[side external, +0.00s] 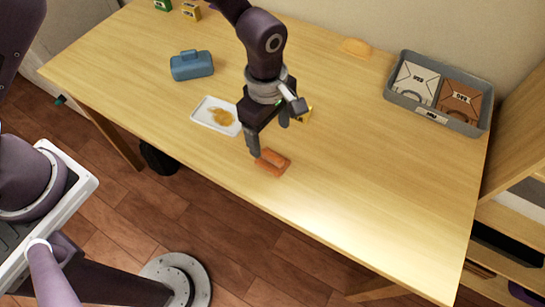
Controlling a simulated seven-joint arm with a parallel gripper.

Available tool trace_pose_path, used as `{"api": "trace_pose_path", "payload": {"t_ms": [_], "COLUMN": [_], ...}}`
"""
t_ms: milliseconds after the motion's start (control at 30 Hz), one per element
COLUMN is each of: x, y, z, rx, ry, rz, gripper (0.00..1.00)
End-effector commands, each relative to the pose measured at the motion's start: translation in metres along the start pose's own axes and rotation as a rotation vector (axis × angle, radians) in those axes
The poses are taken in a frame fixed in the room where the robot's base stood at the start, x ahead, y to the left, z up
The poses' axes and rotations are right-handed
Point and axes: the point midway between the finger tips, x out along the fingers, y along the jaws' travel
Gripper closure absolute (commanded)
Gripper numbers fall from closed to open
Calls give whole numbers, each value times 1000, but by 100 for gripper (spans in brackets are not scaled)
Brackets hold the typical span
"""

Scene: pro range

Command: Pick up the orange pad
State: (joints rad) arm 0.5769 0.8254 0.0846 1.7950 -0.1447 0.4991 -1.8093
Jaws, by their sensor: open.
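An orange pad (272,163) lies flat on the wooden table near its front edge. It looks like an orange-brown rectangular base with a raised bar along its top. My gripper (270,141) points down just above and behind the pad. It is open, with one finger near the pad's left end and the other higher and to the right. Whether a finger touches the pad cannot be told from this angle.
A white tray (203,122) with a yellow-orange patch lies left of my gripper. A blue case (192,65) stands behind it. A grey bin (400,93) with boxes stands at the back right. The right front table (390,190) is clear.

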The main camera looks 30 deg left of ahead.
Motion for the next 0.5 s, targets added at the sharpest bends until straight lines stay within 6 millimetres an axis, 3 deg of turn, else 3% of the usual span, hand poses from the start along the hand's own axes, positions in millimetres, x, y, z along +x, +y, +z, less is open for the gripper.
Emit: {"api": "trace_pose_path", "payload": {"t_ms": [33,100,500], "x": [17,30,94], "y": [-3,-4,2], "z": [4,8,3], "rx": [-34,-70,-83], "ry": [10,16,18], "rz": [-14,-21,-25], "gripper": [24,24,24]}}
